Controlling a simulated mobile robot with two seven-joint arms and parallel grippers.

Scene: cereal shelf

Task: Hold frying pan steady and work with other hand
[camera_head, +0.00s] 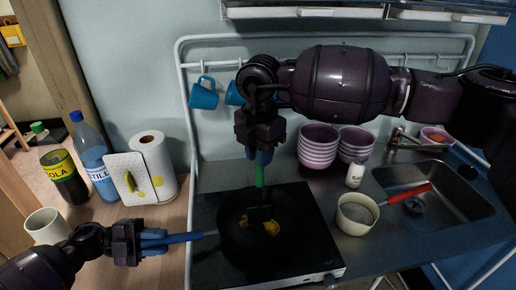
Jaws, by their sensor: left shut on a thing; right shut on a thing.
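A black frying pan (240,248) sits on the dark hob (313,250), with a small orange-yellow piece of food (271,228) in it. My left gripper (180,240) is at the left of the pan and shut on its handle, which is mostly hidden by the fingers. My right gripper (263,158) is above the pan, pointing down and shut on the green handle of a utensil (260,177), apparently a spatula. The utensil's dark lower end reaches into the pan beside the food. It is hard to tell whether it touches the food.
A pale saucepan (357,224) with a red handle stands right of the hob, near a white shaker (355,174). Stacked purple bowls (318,150) stand behind. The sink (440,190) is at right. A mug (46,226), bottles (93,160) and a paper roll (147,150) stand left.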

